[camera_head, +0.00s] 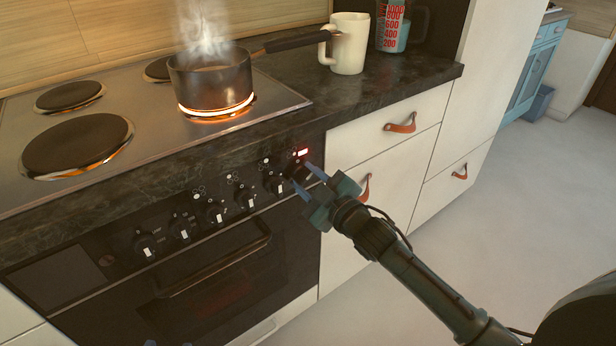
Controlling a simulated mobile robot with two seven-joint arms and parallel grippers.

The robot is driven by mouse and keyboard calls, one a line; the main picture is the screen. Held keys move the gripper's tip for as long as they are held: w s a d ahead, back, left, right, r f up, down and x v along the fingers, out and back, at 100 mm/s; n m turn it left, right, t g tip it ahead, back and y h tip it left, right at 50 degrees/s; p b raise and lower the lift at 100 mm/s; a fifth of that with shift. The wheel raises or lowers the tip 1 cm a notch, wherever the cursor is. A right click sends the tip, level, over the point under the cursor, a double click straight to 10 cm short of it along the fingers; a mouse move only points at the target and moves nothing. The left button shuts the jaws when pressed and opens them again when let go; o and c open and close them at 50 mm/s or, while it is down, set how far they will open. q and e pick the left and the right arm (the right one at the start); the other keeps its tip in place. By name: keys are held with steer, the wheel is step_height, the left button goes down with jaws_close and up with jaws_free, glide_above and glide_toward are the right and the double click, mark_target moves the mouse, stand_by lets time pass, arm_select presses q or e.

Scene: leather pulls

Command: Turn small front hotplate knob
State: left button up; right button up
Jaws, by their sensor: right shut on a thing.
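A row of black knobs with white marks runs along the dark oven panel (60,280). My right gripper (306,180) reaches in from the lower right and is shut on the rightmost knob (297,171), just below a lit red indicator (303,152). The fingers hide part of that knob, so its setting cannot be read. The front right hotplate (217,118) glows orange under a steaming saucepan (210,82). Small dark tips at the bottom edge may be my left gripper (168,344).
The oven handle (215,265) lies below the knobs. The pan's handle (300,41) points right toward a cream mug (347,45) and a measuring jug (393,28). White drawers with a leather pull (401,125) stand to the right. The floor there is clear.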

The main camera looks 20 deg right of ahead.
steer(key=n+p, duration=0.1)
steer(key=n, duration=0.1)
steer(key=shift+r+n, duration=0.1)
steer(key=shift+n, duration=0.2)
steer(key=shift+n+p, duration=0.5)
steer(key=shift+n, duration=0.4)
steer(key=n, duration=0.2)
steer(key=shift+n+p, duration=0.3)
steer(key=shift+n, duration=1.3)
arm_select(q)
steer(key=shift+s+a+r+n+t, duration=0.15)
steer(key=shift+a+r+n, duration=0.15)
steer(key=shift+r, duration=0.55)
steer(key=shift+w+a+r+n+t, duration=0.15)
steer(key=shift+r+n, duration=0.15)
steer(key=shift+r, duration=0.55)
arm_select(e)
steer(key=shift+n, duration=0.5)
arm_select(q)
steer(key=shift+s, duration=0.15)
arm_select(e)
steer(key=shift+f, duration=0.2)
arm_select(q)
steer(key=shift+a, duration=0.1)
arm_select(e)
steer(key=o, duration=0.9)
